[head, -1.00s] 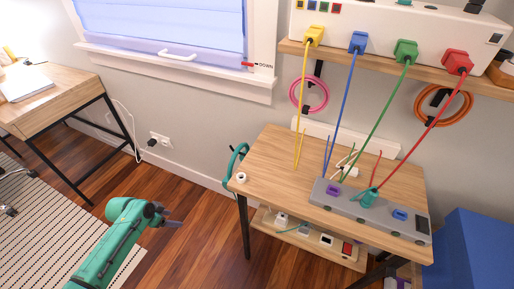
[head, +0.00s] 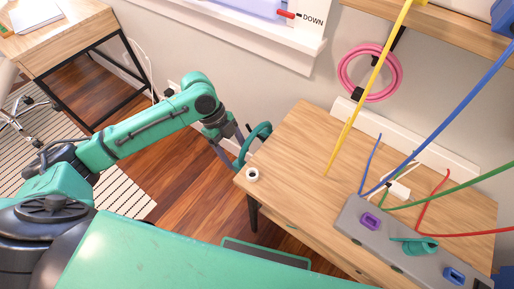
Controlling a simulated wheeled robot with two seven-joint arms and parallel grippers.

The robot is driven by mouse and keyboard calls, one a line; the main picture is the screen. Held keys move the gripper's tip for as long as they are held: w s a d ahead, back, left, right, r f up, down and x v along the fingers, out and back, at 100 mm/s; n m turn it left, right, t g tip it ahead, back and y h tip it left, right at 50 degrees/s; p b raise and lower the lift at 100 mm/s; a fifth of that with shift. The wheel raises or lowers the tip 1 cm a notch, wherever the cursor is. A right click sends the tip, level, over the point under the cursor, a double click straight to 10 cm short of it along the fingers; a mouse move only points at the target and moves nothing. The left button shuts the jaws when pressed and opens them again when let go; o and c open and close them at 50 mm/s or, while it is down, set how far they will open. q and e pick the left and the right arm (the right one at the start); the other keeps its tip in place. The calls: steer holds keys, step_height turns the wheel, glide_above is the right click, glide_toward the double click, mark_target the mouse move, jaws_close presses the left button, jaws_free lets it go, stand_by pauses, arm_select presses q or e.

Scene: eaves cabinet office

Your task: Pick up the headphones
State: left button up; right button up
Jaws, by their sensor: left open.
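The teal headphones (head: 262,131) hang at the left back edge of the wooden table (head: 310,150); I see mainly their curved band, and the rest is partly hidden. My left gripper (head: 234,146) is open, pointing down and to the right just left of the band. Its fingers overlap the headphones' left side in the picture; I cannot tell whether they touch. My right gripper is not in view.
A small white ring (head: 252,174) sits on the table's left corner. A grey power strip (head: 390,240) with coloured plugs lies along the front. Yellow, blue, green and red cables cross above the table. A pink cable coil (head: 345,75) hangs on the wall.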

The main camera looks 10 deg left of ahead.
mark_target(239, 160)
arm_select(q)
steer(key=x, duration=0.4)
steer(key=shift+s+f, duration=0.15)
steer(key=shift+f, duration=0.15)
steer(key=shift+d+f, duration=0.15)
steer(key=shift+f, duration=0.2)
jaws_close()
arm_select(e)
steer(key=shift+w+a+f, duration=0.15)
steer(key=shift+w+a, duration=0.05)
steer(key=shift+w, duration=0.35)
